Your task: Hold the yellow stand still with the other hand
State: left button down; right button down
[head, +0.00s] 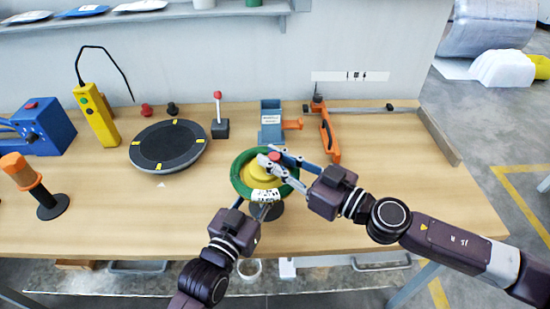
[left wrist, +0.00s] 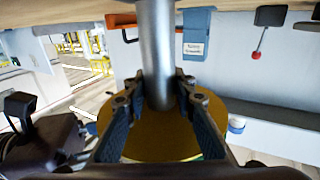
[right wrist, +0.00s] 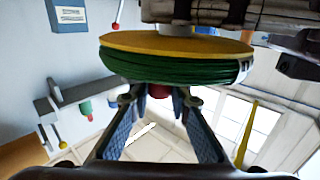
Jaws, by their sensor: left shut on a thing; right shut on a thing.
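The yellow stand (head: 261,167) has a round yellow top with a green coil (head: 240,183) wound around it, and a white label on the front. A red knob (right wrist: 158,91) sits at its centre. My right gripper (head: 273,158) is over the top, shut on the red knob. My left gripper (head: 261,209) is below the coil, shut on the stand's grey post (left wrist: 157,55); in the left wrist view the yellow disc (left wrist: 165,140) shows behind the fingers. The stand's dark base (head: 272,212) is partly hidden by my left gripper.
A black turntable (head: 168,146) and a yellow pendant box (head: 97,115) lie left. A blue holder (head: 271,121) and an orange tool (head: 329,135) stand just behind. An orange-handled post (head: 30,180) stands far left. The table (head: 150,225) is clear at front left.

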jog(key=shift+w+d+f+n+g+y, duration=0.1)
jog(key=shift+f+n+g+y, duration=0.1)
jog(key=shift+n+g+y, duration=1.05)
jog(key=n+g, duration=0.2)
jog(key=g, duration=0.1)
jog(key=n+g+y, duration=0.1)
jog(key=n+g, duration=0.1)
jog(key=g, duration=0.2)
jog(key=shift+r+y, duration=0.1)
jog(key=shift+y, duration=0.15)
jog(key=n+g, duration=0.2)
jog(key=g, duration=0.1)
jog(key=n+g, duration=0.2)
jog(key=g, duration=0.1)
jog(key=shift+n+g, duration=0.25)
jog(key=shift+g, duration=0.1)
jog(key=shift+n+g+h, duration=0.5)
jog(key=shift+n+g, duration=0.1)
jog(key=shift+g, duration=0.3)
jog(key=shift+n+g+h, duration=0.3)
jog(key=shift+n+g, duration=0.1)
jog(key=shift+g, duration=0.3)
jog(key=c, duration=1.8)
grip_release()
jog(key=shift+o, duration=0.2)
jog(key=shift+r, duration=0.1)
